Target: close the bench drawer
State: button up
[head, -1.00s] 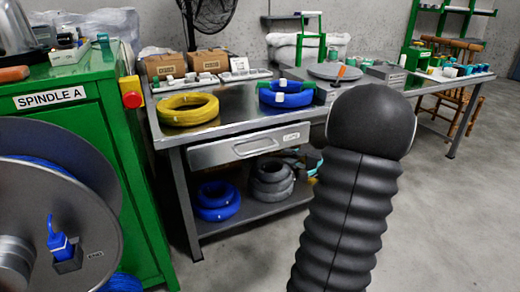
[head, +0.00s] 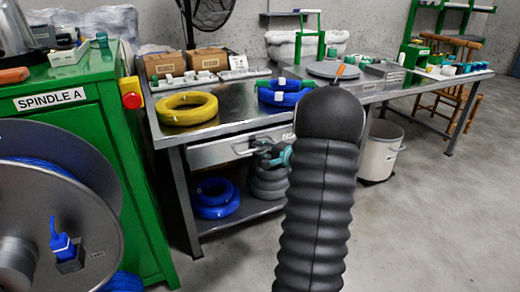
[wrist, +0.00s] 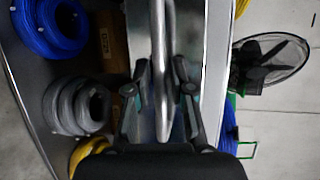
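The bench drawer (head: 222,152) is a grey metal front under the top of the steel bench (head: 228,122). How far it stands out cannot be judged well. My gripper (head: 272,150) is at the right part of the drawer front, and my dark arm hides the drawer's right end. In the wrist view, a light metal handle bar (wrist: 162,60) runs between the two fingers of my gripper (wrist: 161,72). The fingers are apart, one on each side of the bar, with a visible gap. The drawer front (wrist: 143,30) lies behind them.
A yellow coil (head: 187,108) and blue coils (head: 284,95) lie on the bench top. More blue coils (head: 214,197) and grey coils (head: 266,183) are on the lower shelf. A green spindle cabinet (head: 95,130) stands left. A white bucket (head: 380,152) stands right; open floor lies in front.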

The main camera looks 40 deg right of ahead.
grip_shut()
jog(key=w+b, duration=0.1)
jog(key=w, duration=0.1)
jog(key=w+d+b, duration=0.1)
jog(key=w, duration=0.1)
jog(key=shift+f, duration=0.15)
jog(key=shift+w+d+r, duration=0.1)
jog(key=shift+r, duration=0.15)
grip_release()
jog(key=shift+w, duration=0.1)
jog(key=shift+f, duration=0.1)
